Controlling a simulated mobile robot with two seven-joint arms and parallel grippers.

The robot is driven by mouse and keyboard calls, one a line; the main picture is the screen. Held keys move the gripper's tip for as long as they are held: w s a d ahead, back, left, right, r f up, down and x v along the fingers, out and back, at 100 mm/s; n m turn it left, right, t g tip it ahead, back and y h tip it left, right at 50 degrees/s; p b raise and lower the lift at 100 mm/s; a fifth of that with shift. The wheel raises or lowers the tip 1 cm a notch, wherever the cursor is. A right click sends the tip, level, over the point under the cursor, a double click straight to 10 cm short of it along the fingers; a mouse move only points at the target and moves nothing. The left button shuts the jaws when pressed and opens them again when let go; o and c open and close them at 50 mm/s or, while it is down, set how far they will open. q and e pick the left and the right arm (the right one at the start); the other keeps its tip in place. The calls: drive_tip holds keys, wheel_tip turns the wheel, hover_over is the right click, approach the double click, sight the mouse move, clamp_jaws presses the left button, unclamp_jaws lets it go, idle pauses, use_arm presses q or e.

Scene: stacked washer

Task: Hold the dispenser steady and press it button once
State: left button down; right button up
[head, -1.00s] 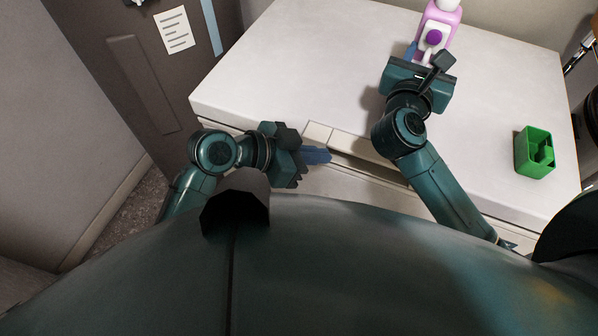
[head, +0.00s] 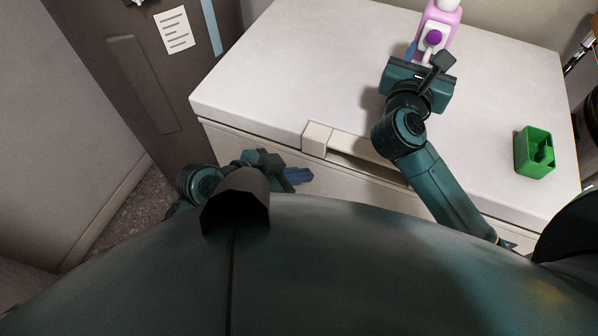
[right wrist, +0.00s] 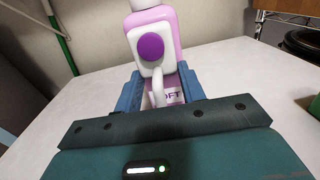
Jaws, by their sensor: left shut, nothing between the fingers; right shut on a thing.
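The dispenser (head: 441,22) is a pink and white bottle with a round purple button (head: 433,38) on its front. It stands upright at the back of the white machine top. In the right wrist view the dispenser (right wrist: 172,30) is close ahead, with its purple button (right wrist: 150,47) facing me. My right gripper (right wrist: 165,90) is shut on the dispenser, one blue finger at each side of its lower part. My left gripper (head: 299,176) is shut and empty, in front of the machine's front edge, below the top and far from the dispenser.
The white machine top (head: 300,60) is mostly clear. A green open box (head: 535,152) sits at its right side. A raised handle piece (head: 318,138) lies along the front edge. A dark cabinet (head: 130,80) stands at the left.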

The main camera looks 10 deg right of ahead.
drive_tip(key=o, duration=1.3)
drive_tip(key=shift+f, duration=0.1)
drive_tip(key=shift+c, duration=0.2)
